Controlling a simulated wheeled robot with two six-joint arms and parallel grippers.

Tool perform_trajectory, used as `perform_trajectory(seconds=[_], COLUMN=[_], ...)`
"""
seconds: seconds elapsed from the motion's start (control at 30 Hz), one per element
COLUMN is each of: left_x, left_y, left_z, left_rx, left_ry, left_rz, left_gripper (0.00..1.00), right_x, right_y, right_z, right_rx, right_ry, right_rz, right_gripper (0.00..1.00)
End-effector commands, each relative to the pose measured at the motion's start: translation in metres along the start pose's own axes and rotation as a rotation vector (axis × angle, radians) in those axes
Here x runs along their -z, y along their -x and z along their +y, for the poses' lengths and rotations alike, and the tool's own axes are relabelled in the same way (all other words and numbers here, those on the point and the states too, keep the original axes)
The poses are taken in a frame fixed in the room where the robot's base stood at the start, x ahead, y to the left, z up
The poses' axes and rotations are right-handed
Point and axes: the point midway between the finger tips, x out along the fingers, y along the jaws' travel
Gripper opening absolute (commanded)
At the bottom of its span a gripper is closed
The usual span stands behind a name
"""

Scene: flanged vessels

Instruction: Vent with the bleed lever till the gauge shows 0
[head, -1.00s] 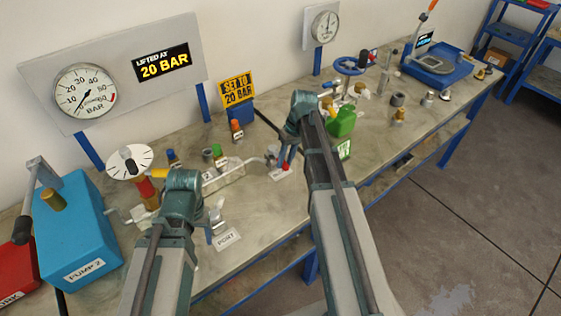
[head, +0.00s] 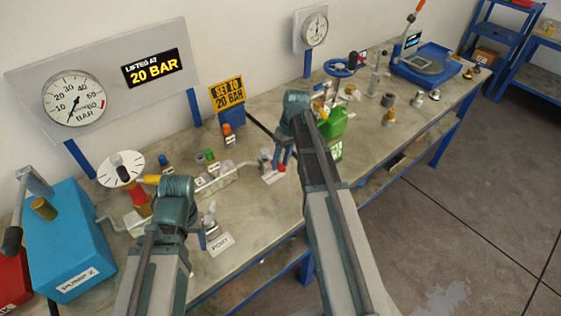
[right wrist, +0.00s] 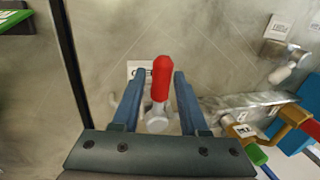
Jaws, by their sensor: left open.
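The bleed lever has a red handle (right wrist: 162,80) on a pale metal stem, and points up between my right gripper's fingers in the right wrist view. My right gripper (right wrist: 160,85) is open around it, with a gap on each side. In the head view the red handle (head: 281,168) shows low beside my right gripper (head: 284,155). The large round gauge (head: 73,98) on the back panel has its needle at the low end of the scale, near 0; the exact reading is too small to tell. My left gripper (head: 203,238) is near the PORT label, largely hidden by its wrist.
The blue PUMP 2 box (head: 68,240) stands at the left. A manifold (head: 215,178) with coloured handles lies between my arms. A green can (head: 335,124) stands beyond my right wrist. A sign (head: 227,93) reads SET TO 20 BAR.

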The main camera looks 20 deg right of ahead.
Motion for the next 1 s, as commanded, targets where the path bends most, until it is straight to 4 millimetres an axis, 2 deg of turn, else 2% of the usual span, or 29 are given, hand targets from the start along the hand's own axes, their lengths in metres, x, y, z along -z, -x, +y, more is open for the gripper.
perform_trajectory(seconds=[0.03, 0.1, 0.57, 0.77, 1.0], left_x=[0.000, 0.000, 0.000, -0.002, -0.004], left_y=[0.000, 0.000, 0.007, 0.025, 0.060], left_z=[0.000, 0.000, -0.001, -0.002, -0.006], left_rx=[0.000, 0.000, 0.000, 0.000, 0.000], left_ry=[0.000, 0.000, 0.000, 0.000, -0.001], left_rz=[0.000, 0.000, 0.000, 0.000, 0.000], left_gripper=[0.61, 0.61, 0.61, 0.61, 0.61], right_x=[0.000, 0.000, 0.000, 0.000, 0.000], right_y=[0.000, 0.000, 0.007, 0.026, 0.062], right_z=[0.000, 0.000, -0.002, -0.002, -0.002], right_rx=[0.001, 0.001, 0.002, 0.002, 0.002], right_ry=[-0.001, -0.001, -0.002, -0.003, -0.003], right_rz=[0.000, 0.000, 0.000, 0.000, 0.000], right_gripper=[0.55, 0.61, 0.61, 0.61, 0.61])
